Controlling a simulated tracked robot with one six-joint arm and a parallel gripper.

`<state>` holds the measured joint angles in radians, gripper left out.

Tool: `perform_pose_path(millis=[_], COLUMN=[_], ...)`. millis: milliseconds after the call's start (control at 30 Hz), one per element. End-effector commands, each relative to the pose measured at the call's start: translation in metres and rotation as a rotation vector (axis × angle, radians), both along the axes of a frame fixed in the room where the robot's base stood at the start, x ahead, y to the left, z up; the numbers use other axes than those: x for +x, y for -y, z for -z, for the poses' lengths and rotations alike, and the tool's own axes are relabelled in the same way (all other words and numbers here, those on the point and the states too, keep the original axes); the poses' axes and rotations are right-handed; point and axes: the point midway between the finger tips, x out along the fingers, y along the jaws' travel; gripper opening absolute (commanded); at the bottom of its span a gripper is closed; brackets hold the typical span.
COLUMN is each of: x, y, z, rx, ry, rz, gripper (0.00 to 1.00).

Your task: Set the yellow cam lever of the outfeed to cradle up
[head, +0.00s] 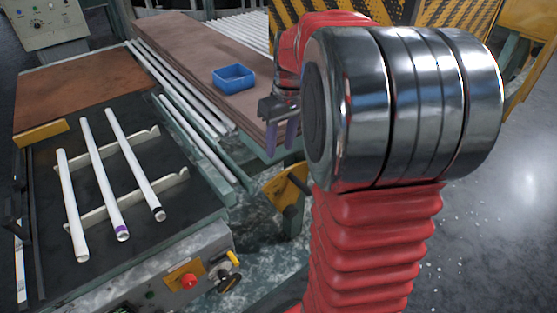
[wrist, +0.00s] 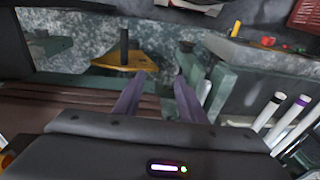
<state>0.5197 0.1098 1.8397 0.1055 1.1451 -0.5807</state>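A small yellow lever (head: 233,257) sticks up at the right end of the outfeed's grey control box (head: 150,285), above a black knob. It also shows in the wrist view (wrist: 236,28), upright on the box. The white notched cradle rails (head: 172,184) bear three white glass tubes (head: 102,178), one with a purple band and one with a black end. My gripper (head: 282,135) is over the edge of the brown boards, well above and right of the lever. In the wrist view its two fingers (wrist: 160,78) are apart with nothing between them.
A yellow bracket with a black post (head: 287,187) stands below my gripper; it also shows in the wrist view (wrist: 125,60). A blue bin (head: 234,77) sits on the brown boards (head: 190,55). A red button (head: 188,281) is left of the lever.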

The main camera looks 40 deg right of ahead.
Motion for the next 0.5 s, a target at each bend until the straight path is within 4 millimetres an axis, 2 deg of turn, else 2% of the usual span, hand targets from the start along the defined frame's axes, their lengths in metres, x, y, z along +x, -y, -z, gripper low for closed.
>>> perform_pose_path(millis=[33,300,500], x=[0.003,0.011,0.009], y=[0.014,0.083,0.121], z=[0.008,0.050,0.077], rx=[0.012,0.082,0.126], ry=[-0.015,-0.070,-0.091], rz=[0.005,-0.006,-0.015], gripper=[0.37,0.37,0.37])
